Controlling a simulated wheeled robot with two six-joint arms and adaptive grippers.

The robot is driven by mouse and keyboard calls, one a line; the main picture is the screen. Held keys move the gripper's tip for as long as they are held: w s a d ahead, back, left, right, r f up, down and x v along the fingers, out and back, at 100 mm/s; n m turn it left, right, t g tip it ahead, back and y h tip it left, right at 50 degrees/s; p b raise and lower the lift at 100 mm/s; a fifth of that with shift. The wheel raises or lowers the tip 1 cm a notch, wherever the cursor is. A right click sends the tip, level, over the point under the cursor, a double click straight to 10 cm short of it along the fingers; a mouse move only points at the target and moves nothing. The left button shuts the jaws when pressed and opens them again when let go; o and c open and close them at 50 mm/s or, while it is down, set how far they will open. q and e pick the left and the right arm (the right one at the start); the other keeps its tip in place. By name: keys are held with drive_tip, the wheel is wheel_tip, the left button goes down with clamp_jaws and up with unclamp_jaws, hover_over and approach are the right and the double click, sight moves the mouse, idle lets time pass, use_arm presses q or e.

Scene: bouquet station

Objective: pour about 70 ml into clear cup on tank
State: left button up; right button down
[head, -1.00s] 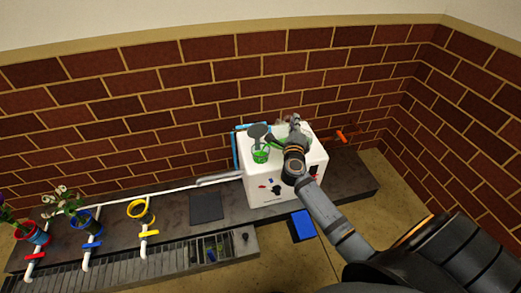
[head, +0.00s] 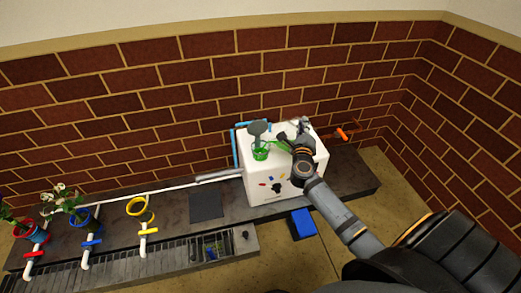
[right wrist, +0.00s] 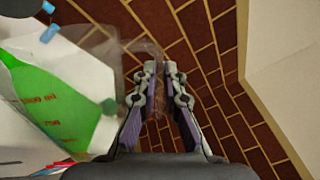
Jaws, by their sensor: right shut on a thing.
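The white tank (head: 262,188) stands on the dark bench. A small cup with green in it (head: 261,154) is on the tank's left part, below a grey round-headed thing (head: 258,129). My right gripper (right wrist: 158,68) is shut on the clear handle of a see-through jug (right wrist: 90,45), which holds green liquid (right wrist: 35,95) and has red print. In the head view the right gripper (head: 294,140) is above the tank, right of the cup. The jug is hard to make out there; green shows between gripper and cup. I cannot tell whether liquid is flowing. My left gripper is out of view.
Red (head: 32,232), blue (head: 88,226) and yellow (head: 139,208) pots with valves line the bench at left. A dark flat square (head: 205,206) lies left of the tank. A blue box (head: 302,224) is at the front. An orange handle (head: 342,133) sits behind at right.

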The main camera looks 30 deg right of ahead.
drive_tip(key=s+d+m, duration=0.1)
drive_tip(key=m, duration=0.1)
drive_tip(key=s+d+m, duration=0.1)
drive_tip(key=d+m, duration=0.1)
drive_tip(key=shift+r, duration=0.15)
drive_tip(key=shift+s+d+r+m+p, duration=0.1)
drive_tip(key=shift+s+d+m+p, duration=0.1)
drive_tip(key=shift+d+m+p, duration=0.15)
drive_tip(key=shift+s+d+m, duration=0.1)
drive_tip(key=shift+m, duration=0.15)
drive_tip(key=shift+s+d, duration=0.15)
drive_tip(key=shift+d, duration=0.1)
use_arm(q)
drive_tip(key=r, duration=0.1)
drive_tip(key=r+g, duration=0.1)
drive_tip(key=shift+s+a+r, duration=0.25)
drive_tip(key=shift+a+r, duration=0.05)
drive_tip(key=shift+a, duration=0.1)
use_arm(e)
drive_tip(key=shift+m, duration=0.3)
